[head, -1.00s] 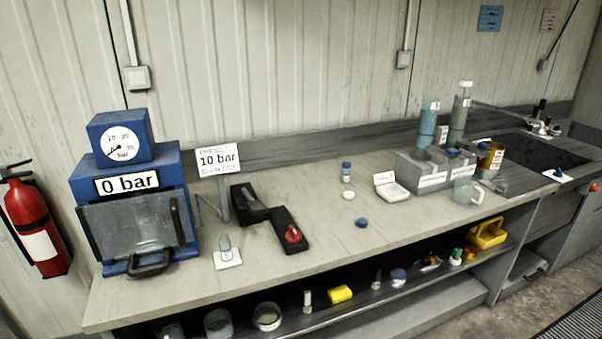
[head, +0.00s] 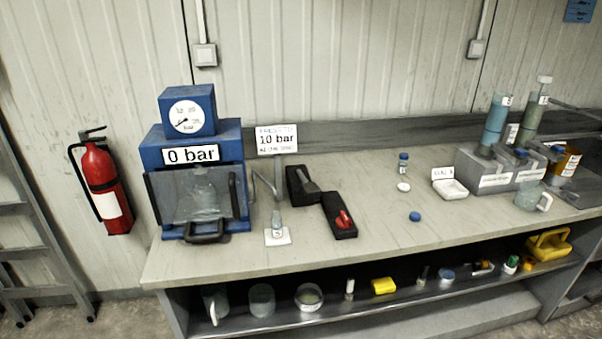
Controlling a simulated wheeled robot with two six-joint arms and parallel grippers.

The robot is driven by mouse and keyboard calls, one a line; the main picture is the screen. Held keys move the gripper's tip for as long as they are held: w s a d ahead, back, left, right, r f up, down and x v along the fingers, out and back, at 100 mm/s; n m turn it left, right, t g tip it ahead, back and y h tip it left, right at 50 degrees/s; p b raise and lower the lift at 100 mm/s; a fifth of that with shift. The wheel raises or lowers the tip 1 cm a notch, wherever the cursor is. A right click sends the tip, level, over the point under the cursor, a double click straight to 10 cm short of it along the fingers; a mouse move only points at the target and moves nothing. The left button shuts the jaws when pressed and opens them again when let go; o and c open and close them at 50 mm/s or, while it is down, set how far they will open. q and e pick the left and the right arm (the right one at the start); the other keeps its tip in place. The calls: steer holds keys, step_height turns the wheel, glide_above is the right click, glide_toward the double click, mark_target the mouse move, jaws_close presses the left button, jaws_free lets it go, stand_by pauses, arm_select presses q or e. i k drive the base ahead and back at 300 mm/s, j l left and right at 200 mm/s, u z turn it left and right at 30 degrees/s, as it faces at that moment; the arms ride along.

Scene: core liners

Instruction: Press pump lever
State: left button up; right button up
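A blue press (head: 243,150) stands at the left end of the bench, with a round dial gauge (head: 187,117) on top. Its display (head: 191,155) reads "0 bar". A clear guard (head: 200,197) covers its front. A black pump unit (head: 330,203) lies on the bench to its right, with a red knob (head: 343,219) at its near end. A dark grey bar (head: 306,185) at its far end may be the lever; I cannot tell for sure. A sign (head: 277,139) behind reads "10 bar" between smaller lines. Neither gripper is in view.
A small vial on a white card (head: 277,236) stands before the press. A grey rack (head: 497,170) holds tubes. A fire extinguisher (head: 103,184) hangs at left.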

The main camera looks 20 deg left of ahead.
mark_target(310, 189)
steer(key=i+l+u, duration=0.35)
steer(key=i+l, duration=0.25)
steer(key=i+l+u, duration=0.35)
steer(key=i+l, duration=0.35)
steer(key=l, duration=0.15)
